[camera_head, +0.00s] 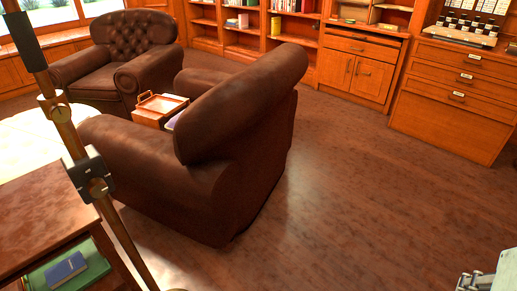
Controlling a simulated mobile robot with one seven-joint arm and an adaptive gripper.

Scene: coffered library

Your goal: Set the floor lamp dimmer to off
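The floor lamp's slanting brass pole (122,238) runs down the left side of the view. Its upper part is a dark sleeve (26,40). A dark block with a lighter grey part (91,175) is fixed on the pole at mid height, and looks like the dimmer; its setting is too small to read. A small brass joint (59,113) sits above it. The lamp's head is out of view. My gripper (474,282) shows only partly at the bottom right corner, far from the lamp. Its fingers are mostly cut off, so its opening cannot be told.
A wooden side table (40,220) with books on its lower shelf stands at the left, close to the pole. A brown leather armchair (235,150) stands mid-view, another (115,60) behind it. Drawers and cabinets (455,105) line the back right. The wooden floor (350,200) at right is clear.

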